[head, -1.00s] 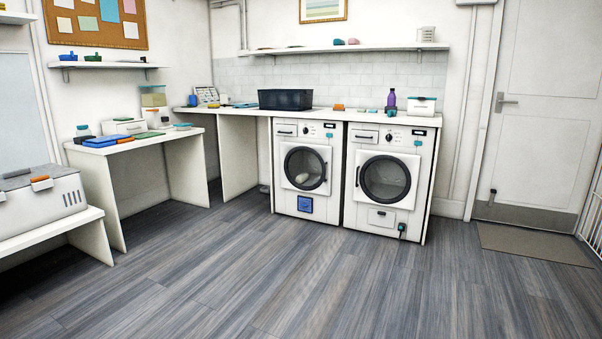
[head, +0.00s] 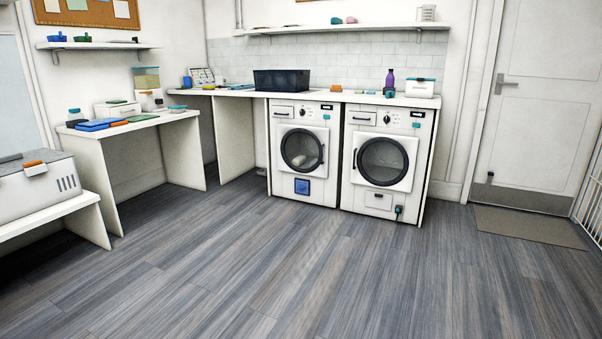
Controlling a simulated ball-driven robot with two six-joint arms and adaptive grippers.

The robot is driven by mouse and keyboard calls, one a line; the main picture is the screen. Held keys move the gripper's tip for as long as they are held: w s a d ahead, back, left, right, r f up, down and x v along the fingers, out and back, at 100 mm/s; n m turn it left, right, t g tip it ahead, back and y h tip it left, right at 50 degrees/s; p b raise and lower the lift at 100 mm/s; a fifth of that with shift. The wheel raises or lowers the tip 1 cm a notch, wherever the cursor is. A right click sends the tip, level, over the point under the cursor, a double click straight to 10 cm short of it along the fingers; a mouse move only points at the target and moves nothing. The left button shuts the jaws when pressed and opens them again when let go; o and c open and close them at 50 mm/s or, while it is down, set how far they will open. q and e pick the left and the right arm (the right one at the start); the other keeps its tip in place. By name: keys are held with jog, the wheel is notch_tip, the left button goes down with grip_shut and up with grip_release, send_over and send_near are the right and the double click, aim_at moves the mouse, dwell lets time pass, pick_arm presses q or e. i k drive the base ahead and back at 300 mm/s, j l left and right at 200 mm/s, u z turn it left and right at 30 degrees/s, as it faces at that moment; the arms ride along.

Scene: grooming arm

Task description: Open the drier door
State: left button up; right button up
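Two white front-loading machines stand side by side under the counter, and no readable label tells which is the drier. The left machine (head: 302,111) has a round dark-rimmed door (head: 302,149), shut, with its handle on the right side and something pale behind the glass. A blue square panel (head: 302,187) is low on its front. The right machine (head: 388,115) has a round door (head: 383,161), also shut, with a dark handle (head: 354,159) on its left side. Its drum looks empty. Neither of my grippers is in view.
Wide grey floor (head: 300,260) lies clear before the machines. The counter (head: 230,93) carries a dark bin (head: 281,80), a purple bottle (head: 390,79) and a white box (head: 420,88). A bench (head: 60,211) and desk stand left; a mat (head: 530,226) lies by the door (head: 535,110) at right.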

aim_at(321, 134)
jog(key=i, duration=2.25)
